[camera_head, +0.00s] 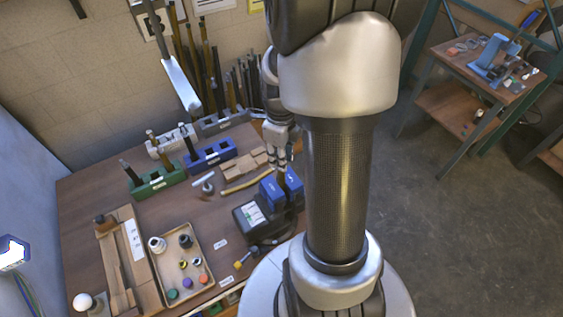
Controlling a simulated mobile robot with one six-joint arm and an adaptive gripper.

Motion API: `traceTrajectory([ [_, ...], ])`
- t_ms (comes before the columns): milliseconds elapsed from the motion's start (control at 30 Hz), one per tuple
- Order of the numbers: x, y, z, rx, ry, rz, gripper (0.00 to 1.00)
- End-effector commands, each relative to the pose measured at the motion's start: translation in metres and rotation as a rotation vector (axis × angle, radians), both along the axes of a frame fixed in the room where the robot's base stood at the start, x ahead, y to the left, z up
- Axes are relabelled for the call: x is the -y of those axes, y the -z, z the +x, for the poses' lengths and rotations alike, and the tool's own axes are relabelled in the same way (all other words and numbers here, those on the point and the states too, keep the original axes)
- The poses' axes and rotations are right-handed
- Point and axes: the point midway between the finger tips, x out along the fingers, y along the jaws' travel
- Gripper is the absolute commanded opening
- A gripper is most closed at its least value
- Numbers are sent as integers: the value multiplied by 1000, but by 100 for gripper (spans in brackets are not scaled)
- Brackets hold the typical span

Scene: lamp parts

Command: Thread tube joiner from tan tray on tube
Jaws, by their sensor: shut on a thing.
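The tan tray (170,266) lies on the near part of the wooden table and holds several small caps and rings. A black part (186,241) and a white part (157,244) stand in its far half. My gripper (282,166) points down above a blue block-like fixture (267,191), right of the tray. It is shut on a small part, mostly hidden by the fingers. A dark upright piece shows just below the fingertips, at the fixture. I cannot tell whether it is the tube or the held part, nor whether they touch.
A black box with a pale screen (250,216) stands in front of the fixture. Green (157,183) and blue (209,154) racks stand at the back. A wooden jig (122,262) lies left of the tray. My arm hides the table's right side.

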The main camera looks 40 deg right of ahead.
Motion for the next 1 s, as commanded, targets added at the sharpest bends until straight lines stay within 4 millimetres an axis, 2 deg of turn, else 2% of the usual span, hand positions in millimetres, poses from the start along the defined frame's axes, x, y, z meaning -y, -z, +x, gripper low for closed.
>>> traceTrajectory([
  [167,0,0,0,1,146,0,0],
  [500,0,0,0,1,177,0,0],
  [667,0,1,0,1,370,-1,0],
  [700,0,1,0,1,375,-1,23],
  [1000,0,1,0,0,369,-1,43],
])
